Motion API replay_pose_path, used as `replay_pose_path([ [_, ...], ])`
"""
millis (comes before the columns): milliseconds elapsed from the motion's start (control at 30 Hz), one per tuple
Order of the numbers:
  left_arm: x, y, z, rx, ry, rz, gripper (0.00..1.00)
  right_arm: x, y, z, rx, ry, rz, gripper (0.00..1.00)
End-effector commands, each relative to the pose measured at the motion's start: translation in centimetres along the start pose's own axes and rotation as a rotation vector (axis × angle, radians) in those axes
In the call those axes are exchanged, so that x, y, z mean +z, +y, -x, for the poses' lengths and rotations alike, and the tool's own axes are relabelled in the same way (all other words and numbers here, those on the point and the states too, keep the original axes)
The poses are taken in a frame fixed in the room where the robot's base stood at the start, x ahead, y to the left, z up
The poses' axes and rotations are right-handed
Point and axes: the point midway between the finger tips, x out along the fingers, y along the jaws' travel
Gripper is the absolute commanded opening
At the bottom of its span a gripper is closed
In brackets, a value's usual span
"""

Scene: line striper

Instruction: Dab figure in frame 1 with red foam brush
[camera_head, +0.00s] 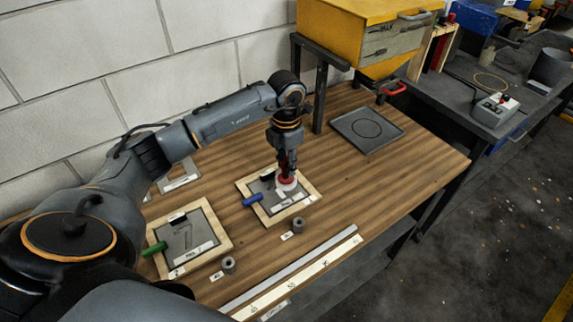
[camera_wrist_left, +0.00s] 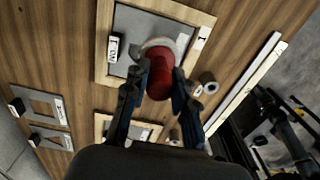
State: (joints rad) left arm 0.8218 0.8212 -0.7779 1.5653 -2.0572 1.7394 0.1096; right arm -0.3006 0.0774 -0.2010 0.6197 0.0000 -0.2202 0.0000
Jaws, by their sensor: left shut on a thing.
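My left gripper (camera_head: 287,175) is shut on the red foam brush (camera_head: 286,183), whose red handle (camera_wrist_left: 160,80) sits between the fingers in the left wrist view. The brush's pale round foam end is down over the grey panel of a wood-edged frame (camera_head: 294,209); I cannot tell whether it touches. This frame also shows in the left wrist view (camera_wrist_left: 103,45). The brush and gripper hide part of its panel and any figure there. A second wooden frame (camera_head: 222,222) with a dark figure on its panel lies nearer on the left.
A blue cylinder (camera_head: 252,200) and a green cylinder (camera_head: 155,248) lie at the frames' left edges. Small grey cylinders (camera_head: 298,225) stand near the frames. A long pale strip (camera_head: 300,270) lies along the front. A grey plate with a circle (camera_head: 366,130) lies at the back right.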

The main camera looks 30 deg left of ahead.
Motion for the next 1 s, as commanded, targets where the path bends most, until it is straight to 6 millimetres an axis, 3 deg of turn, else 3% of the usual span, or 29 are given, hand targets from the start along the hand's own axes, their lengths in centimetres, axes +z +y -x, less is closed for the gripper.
replay_pose_path([
  [367, 0.0, 0.1, 0.8, 0.0, 0.0, 0.001, 0.01, 0.0, 0.2, 0.5, 0.002, 0.0, 0.0, 0.4],
  [567, 0.0, 2.6, 1.6, -0.001, 0.002, 0.005, 0.01, -0.2, 0.3, 2.8, 0.004, 0.0, 0.0, 0.4],
  [1000, 0.0, 3.2, -1.2, -0.002, 0.0, -0.001, 0.01, -0.1, 0.5, 1.3, 0.005, 0.0, 0.0, 0.4],
])
